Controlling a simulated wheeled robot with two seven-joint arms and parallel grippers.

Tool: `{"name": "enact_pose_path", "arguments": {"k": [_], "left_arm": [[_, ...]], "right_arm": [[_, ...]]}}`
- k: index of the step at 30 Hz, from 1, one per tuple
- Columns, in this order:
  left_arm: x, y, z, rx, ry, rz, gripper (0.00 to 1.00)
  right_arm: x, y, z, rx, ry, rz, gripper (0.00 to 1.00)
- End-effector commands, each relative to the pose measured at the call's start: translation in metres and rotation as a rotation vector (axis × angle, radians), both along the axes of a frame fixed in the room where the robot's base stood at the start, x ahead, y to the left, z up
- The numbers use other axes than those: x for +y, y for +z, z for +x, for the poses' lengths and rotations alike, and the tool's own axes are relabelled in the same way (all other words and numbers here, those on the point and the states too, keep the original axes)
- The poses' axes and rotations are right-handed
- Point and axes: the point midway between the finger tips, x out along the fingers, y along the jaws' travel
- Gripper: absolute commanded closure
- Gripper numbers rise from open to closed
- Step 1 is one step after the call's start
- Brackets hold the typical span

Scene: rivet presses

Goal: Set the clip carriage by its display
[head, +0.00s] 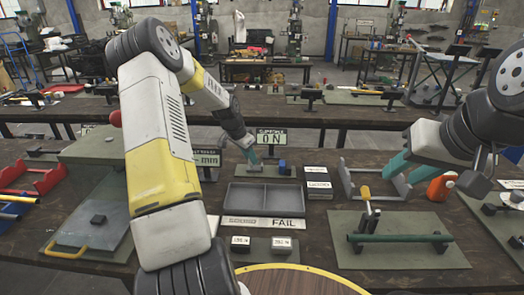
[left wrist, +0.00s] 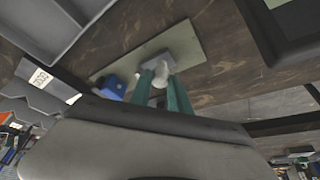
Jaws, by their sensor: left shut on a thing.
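My left gripper (head: 252,154) reaches down to a small green board (head: 292,171) below the CLIP FORCE display (head: 270,138), which reads 0 N. In the left wrist view its teal fingers (left wrist: 163,88) are shut on a small pale piece (left wrist: 161,70), probably the clip carriage. A blue block (head: 282,167) stands beside the gripper. A second display (head: 207,159) shows "mm"; my arm partly covers it.
A grey two-part tray (head: 264,186) and a FAIL sign (head: 288,224) are in front. A U-shaped metal frame (head: 347,182), an orange bottle (head: 441,186) and a green-bar fixture (head: 400,238) are right. A plate with a yellow handle (head: 66,251) lies left.

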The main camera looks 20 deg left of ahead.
Motion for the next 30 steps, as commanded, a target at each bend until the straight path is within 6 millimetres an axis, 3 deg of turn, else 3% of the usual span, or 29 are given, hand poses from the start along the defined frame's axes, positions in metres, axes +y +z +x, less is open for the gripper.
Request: {"name": "enact_pose_path", "arguments": {"k": [14,22,30], "left_arm": [[-0.001,0.001,0.001,-0.002,-0.001,0.001,1.0],[-0.035,0.001,0.007,-0.002,-0.004,0.001,1.0],[-0.035,0.001,0.008,-0.001,0.0,0.0,1.0]], "right_arm": [[0.0,0.0,0.0,0.0,0.0,0.0,0.64],[0.0,0.0,0.0,0.0,0.0,0.0,0.64],[0.0,0.0,0.0,0.0,0.0,0.0,0.64]]}}
